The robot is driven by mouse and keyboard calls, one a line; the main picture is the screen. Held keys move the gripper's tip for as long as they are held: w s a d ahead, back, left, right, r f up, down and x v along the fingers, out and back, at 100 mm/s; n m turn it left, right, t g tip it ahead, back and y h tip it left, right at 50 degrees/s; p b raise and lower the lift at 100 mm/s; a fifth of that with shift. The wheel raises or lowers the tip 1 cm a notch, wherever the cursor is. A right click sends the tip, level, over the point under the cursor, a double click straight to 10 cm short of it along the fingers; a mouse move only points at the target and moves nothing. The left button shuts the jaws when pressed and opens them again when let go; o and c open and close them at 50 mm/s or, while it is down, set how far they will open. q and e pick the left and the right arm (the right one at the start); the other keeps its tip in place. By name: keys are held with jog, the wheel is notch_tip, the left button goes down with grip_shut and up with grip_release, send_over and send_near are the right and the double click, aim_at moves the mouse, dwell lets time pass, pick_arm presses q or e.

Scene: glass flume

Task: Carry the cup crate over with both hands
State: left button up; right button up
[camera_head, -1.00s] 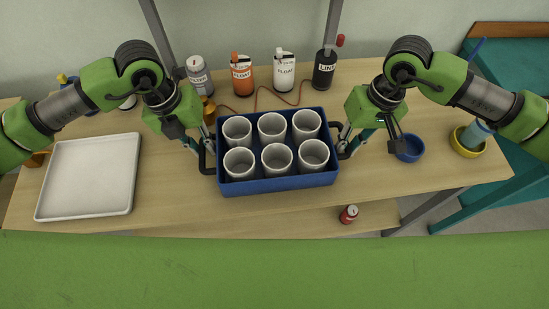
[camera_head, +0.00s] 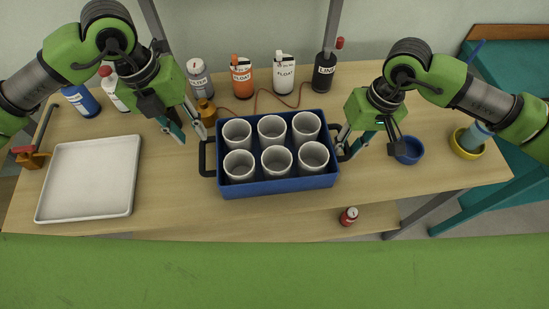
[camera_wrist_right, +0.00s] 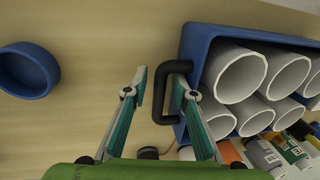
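The blue cup crate (camera_head: 279,186) sits on the wooden table, holding several white cups (camera_head: 271,127) in two rows. It has a black handle at each end. My left gripper (camera_head: 189,136) is open and empty, above and behind the left handle (camera_head: 208,158), apart from it. My right gripper (camera_head: 350,155) is at the right handle. In the right wrist view, its fingers (camera_wrist_right: 165,82) stand open on either side of that handle (camera_wrist_right: 175,92), with gaps visible. The crate also shows in that view (camera_wrist_right: 196,40).
A white tray (camera_head: 88,178) lies at the left. Several bottles, including an orange one (camera_head: 241,76), stand along the back. A blue bowl (camera_head: 410,150) and yellow bowl (camera_head: 468,143) are at the right. A red can (camera_head: 348,216) is below the table's front edge.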

notch_tip(320, 180, up, 12)
jog(key=d, duration=0.2)
jog(key=shift+w, duration=0.15)
jog(key=shift+f, duration=0.15)
dwell(0.5)
